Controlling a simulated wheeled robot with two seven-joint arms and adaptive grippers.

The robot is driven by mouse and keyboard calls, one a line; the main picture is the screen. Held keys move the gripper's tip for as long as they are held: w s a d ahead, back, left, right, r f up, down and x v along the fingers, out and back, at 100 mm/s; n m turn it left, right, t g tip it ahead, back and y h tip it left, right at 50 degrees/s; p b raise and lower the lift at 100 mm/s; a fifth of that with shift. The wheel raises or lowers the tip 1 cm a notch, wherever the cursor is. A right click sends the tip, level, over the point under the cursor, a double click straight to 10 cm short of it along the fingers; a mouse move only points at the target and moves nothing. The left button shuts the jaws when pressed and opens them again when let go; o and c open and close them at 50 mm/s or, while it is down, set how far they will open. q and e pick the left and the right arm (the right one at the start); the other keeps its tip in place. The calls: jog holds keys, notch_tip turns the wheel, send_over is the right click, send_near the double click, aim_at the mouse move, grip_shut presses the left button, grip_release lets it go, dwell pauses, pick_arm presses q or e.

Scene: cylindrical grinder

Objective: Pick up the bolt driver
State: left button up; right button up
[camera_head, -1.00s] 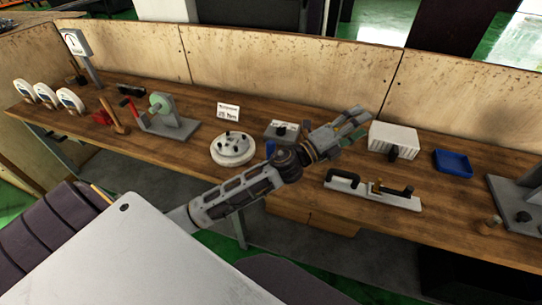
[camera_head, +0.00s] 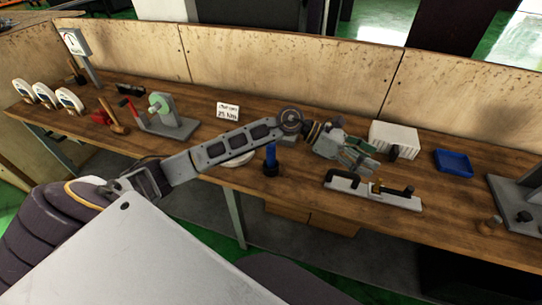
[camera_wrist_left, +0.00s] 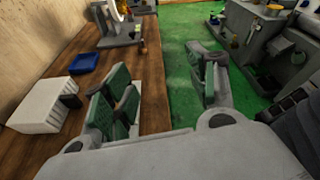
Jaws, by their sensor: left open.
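My right gripper is not in view.
A white slotted block (camera_head: 394,137) and a blue tray (camera_head: 453,161) lie right of the gripper. A grey stand (camera_head: 520,205) is at the far right. A round white plate (camera_head: 240,159) is mostly hidden behind my arm. Panels close the bench's back.

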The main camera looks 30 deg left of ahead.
pick_arm(q)
jog(key=a+f+m+g+y, duration=0.2)
jog(key=a+f+m+y, duration=0.1)
jog(key=a+f+y, duration=0.3)
jog(key=r+m+y, duration=0.1)
jog(key=m+y, duration=0.1)
jog(key=y, duration=0.7)
send_over(270, 148)
jog(key=w, duration=0.2)
jog(key=shift+a+r+g, duration=0.15)
jog(key=shift+a+g, duration=0.25)
jog(key=shift+s+a, duration=0.1)
jog(key=shift+a, duration=0.15)
jog(key=shift+f, duration=0.4)
jog(key=shift+d+f+p, duration=0.1)
jog(key=shift+f+p, duration=0.6)
jog(key=shift+f, duration=3.15)
